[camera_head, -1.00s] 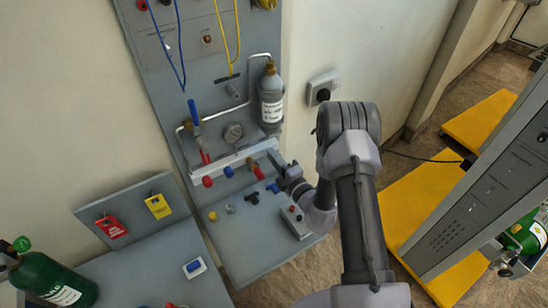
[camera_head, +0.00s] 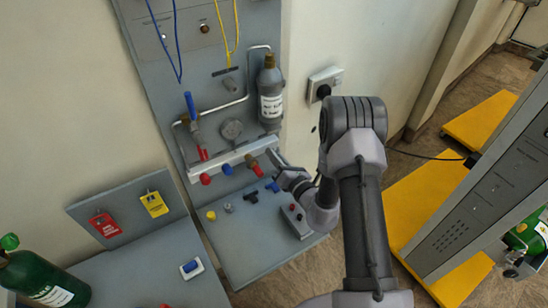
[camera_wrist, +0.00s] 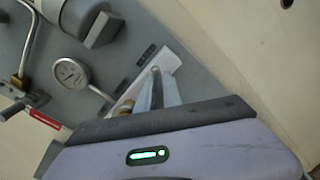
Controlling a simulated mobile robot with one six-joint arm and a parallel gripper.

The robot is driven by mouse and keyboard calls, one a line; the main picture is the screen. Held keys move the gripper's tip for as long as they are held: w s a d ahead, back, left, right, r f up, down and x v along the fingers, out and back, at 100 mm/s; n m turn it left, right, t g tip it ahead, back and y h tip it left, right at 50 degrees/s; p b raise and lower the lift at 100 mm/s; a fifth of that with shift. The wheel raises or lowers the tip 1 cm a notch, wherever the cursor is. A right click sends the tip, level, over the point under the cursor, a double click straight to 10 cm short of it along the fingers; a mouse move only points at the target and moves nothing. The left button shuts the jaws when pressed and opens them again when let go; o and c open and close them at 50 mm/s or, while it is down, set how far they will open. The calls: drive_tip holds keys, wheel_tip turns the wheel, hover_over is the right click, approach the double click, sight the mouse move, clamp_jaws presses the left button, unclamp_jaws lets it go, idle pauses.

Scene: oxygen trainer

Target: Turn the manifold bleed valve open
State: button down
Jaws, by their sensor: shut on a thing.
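The manifold (camera_head: 232,160) is a pale bar across the grey wall panel, with red and blue knobs along its lower side. In the wrist view its white end (camera_wrist: 172,62) shows just beyond my fingers. My gripper (camera_head: 273,155) is at the manifold's right end; its fingers also show in the wrist view (camera_wrist: 157,88). The fingers are close together and shut on the bleed valve there. The valve itself is almost fully hidden by the fingers, so its angle cannot be told.
A gauge (camera_head: 232,130) and a grey cylinder (camera_head: 270,95) sit above the manifold. A blue-handled lever (camera_head: 190,104) is at the upper left. A shelf (camera_head: 240,245) below holds small fittings and a grey box (camera_head: 296,221). A yellow platform (camera_head: 415,220) stands at right.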

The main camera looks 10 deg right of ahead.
drive_tip(key=n, duration=0.1)
drive_tip(key=n+b, duration=0.1)
drive_tip(key=n, duration=0.1)
drive_tip(key=shift+d+f+n+b, duration=0.1)
drive_tip(key=shift+f+n+b, duration=0.1)
drive_tip(key=shift+n+b, duration=0.1)
drive_tip(key=shift+d+n+b, duration=0.1)
drive_tip(key=shift+n+b, duration=0.7)
drive_tip(key=shift+n, duration=0.9)
drive_tip(key=shift+r, duration=0.1)
drive_tip(key=c, duration=1.5)
unclamp_jaws()
drive_tip(key=v, duration=1.7)
drive_tip(key=shift+s, duration=0.15)
